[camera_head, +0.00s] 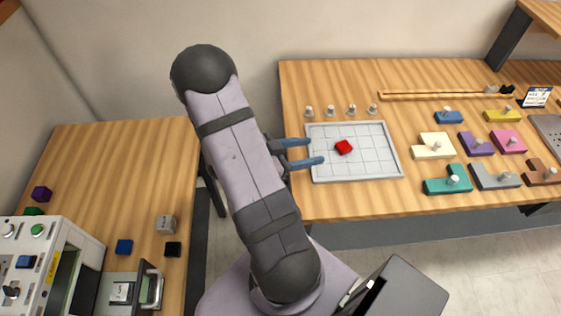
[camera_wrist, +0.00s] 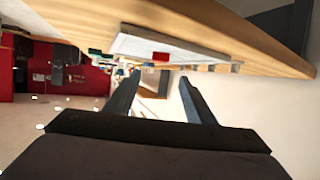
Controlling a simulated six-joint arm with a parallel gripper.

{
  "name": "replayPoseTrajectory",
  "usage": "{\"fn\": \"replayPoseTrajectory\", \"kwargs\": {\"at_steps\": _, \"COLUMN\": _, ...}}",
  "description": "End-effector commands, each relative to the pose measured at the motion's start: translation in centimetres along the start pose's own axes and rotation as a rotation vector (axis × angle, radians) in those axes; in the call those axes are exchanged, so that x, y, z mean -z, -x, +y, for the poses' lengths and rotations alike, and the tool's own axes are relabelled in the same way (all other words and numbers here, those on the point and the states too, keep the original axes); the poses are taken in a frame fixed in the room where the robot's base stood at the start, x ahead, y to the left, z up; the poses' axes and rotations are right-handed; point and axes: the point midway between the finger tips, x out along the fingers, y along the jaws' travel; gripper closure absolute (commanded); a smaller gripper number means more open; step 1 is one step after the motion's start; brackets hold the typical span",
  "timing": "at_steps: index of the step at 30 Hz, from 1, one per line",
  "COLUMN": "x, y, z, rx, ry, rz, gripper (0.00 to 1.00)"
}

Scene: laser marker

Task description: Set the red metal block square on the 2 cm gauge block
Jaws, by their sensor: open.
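A small red block (camera_head: 344,147) lies on the pale gridded tray (camera_head: 380,166) on the right table, turned at an angle to the grid lines. It also shows in the wrist view (camera_wrist: 161,57), beyond the fingers. My gripper (camera_head: 316,151) is open and empty, its blue fingers pointing right at the tray's left edge, apart from the red block. In the wrist view the two fingers (camera_wrist: 160,80) are spread. A grey block (camera_head: 166,224) stands on the left table, and a pale piece (camera_head: 121,292) sits by the machine's drawer. I cannot tell which is the gauge block.
Several metal pegs (camera_head: 330,110) line the tray's back edge. Several coloured knobbed pieces (camera_head: 432,146) stand to its right. The left table holds a white machine (camera_head: 38,248), a blue cube (camera_head: 124,247), a black block (camera_head: 172,249) and a purple block (camera_head: 41,193). A gap separates the tables.

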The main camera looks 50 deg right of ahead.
Motion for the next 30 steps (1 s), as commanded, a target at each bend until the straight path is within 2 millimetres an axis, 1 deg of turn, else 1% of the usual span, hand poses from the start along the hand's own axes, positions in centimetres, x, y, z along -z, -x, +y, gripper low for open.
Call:
{"fn": "replayPoseTrajectory", "kwargs": {"at_steps": 2, "x": -0.1, "y": 0.1, "z": -0.2, "rx": 0.007, "ry": -0.001, "rz": -0.006, "gripper": 0.51}}
{"fn": "replayPoseTrajectory", "kwargs": {"at_steps": 5, "x": -0.5, "y": 0.5, "z": -1.3, "rx": 0.051, "ry": -0.002, "rz": -0.038, "gripper": 0.51}}
{"fn": "replayPoseTrajectory", "kwargs": {"at_steps": 8, "x": -1.5, "y": 1.7, "z": -3.8, "rx": 0.153, "ry": 0.003, "rz": -0.115, "gripper": 0.51}}
{"fn": "replayPoseTrajectory", "kwargs": {"at_steps": 10, "x": -2.5, "y": 3.5, "z": -6.3, "rx": 0.261, "ry": 0.019, "rz": -0.197, "gripper": 0.51}}
{"fn": "replayPoseTrajectory", "kwargs": {"at_steps": 11, "x": -3.1, "y": 4.5, "z": -7.5, "rx": 0.316, "ry": 0.03, "rz": -0.239, "gripper": 0.51}}
{"fn": "replayPoseTrajectory", "kwargs": {"at_steps": 12, "x": -3.9, "y": 6.2, "z": -9.1, "rx": 0.396, "ry": 0.051, "rz": -0.298, "gripper": 0.51}}
{"fn": "replayPoseTrajectory", "kwargs": {"at_steps": 14, "x": -5.1, "y": 9.5, "z": -11.2, "rx": 0.524, "ry": 0.098, "rz": -0.393, "gripper": 0.51}}
{"fn": "replayPoseTrajectory", "kwargs": {"at_steps": 15, "x": -5.9, "y": 12.0, "z": -12.3, "rx": 0.613, "ry": 0.14, "rz": -0.457, "gripper": 0.51}}
{"fn": "replayPoseTrajectory", "kwargs": {"at_steps": 16, "x": -6.5, "y": 14.0, "z": -13.0, "rx": 0.68, "ry": 0.179, "rz": -0.505, "gripper": 0.51}}
{"fn": "replayPoseTrajectory", "kwargs": {"at_steps": 17, "x": -7.0, "y": 16.1, "z": -13.3, "rx": 0.744, "ry": 0.222, "rz": -0.551, "gripper": 0.51}}
{"fn": "replayPoseTrajectory", "kwargs": {"at_steps": 18, "x": -7.8, "y": 18.8, "z": -13.4, "rx": 0.826, "ry": 0.286, "rz": -0.61, "gripper": 0.51}}
{"fn": "replayPoseTrajectory", "kwargs": {"at_steps": 20, "x": -8.7, "y": 22.8, "z": -12.8, "rx": 0.939, "ry": 0.396, "rz": -0.689, "gripper": 0.51}}
{"fn": "replayPoseTrajectory", "kwargs": {"at_steps": 21, "x": -9.2, "y": 25.2, "z": -11.9, "rx": 1.007, "ry": 0.478, "rz": -0.735, "gripper": 0.51}}
{"fn": "replayPoseTrajectory", "kwargs": {"at_steps": 23, "x": -9.8, "y": 28.4, "z": -10.0, "rx": 1.097, "ry": 0.615, "rz": -0.792, "gripper": 0.51}}
{"fn": "replayPoseTrajectory", "kwargs": {"at_steps": 24, "x": -10.2, "y": 30.1, "z": -8.3, "rx": 1.147, "ry": 0.713, "rz": -0.824, "gripper": 0.51}}
{"fn": "replayPoseTrajectory", "kwargs": {"at_steps": 26, "x": -10.4, "y": 32.0, "z": -5.5, "rx": 1.206, "ry": 0.867, "rz": -0.855, "gripper": 0.51}}
{"fn": "replayPoseTrajectory", "kwargs": {"at_steps": 27, "x": -10.4, "y": 32.7, "z": -3.5, "rx": 1.232, "ry": 0.969, "rz": -0.869, "gripper": 0.51}}
{"fn": "replayPoseTrajectory", "kwargs": {"at_steps": 29, "x": -10.2, "y": 33.3, "z": -0.6, "rx": 1.256, "ry": 1.117, "rz": -0.875, "gripper": 0.51}}
{"fn": "replayPoseTrajectory", "kwargs": {"at_steps": 30, "x": -10.0, "y": 33.2, "z": 1.1, "rx": 1.261, "ry": 1.211, "rz": -0.872, "gripper": 0.51}}
